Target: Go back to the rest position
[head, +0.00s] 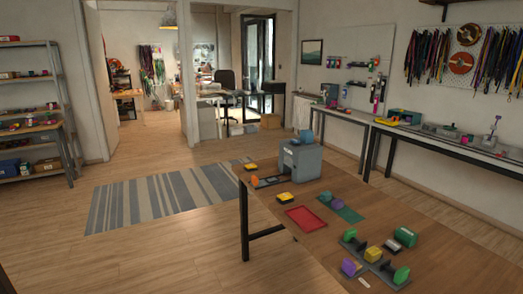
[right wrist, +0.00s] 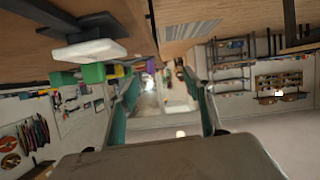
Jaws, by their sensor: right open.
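My right gripper (right wrist: 163,80) shows in the right wrist view, its two teal fingers spread well apart. It is open, with nothing between the fingers. That view is turned over, with the floor at the top. Neither gripper shows in the head view, and my left gripper is in no view. The wooden worktable (head: 450,240) stands at the lower right of the head view.
On the table are a grey machine (head: 300,160), a red tray (head: 305,218), a green mat (head: 347,213), and a dark fixture (head: 384,271) with coloured pieces. A striped rug (head: 165,197) lies on open floor to the left. Shelving (head: 65,95) stands at far left.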

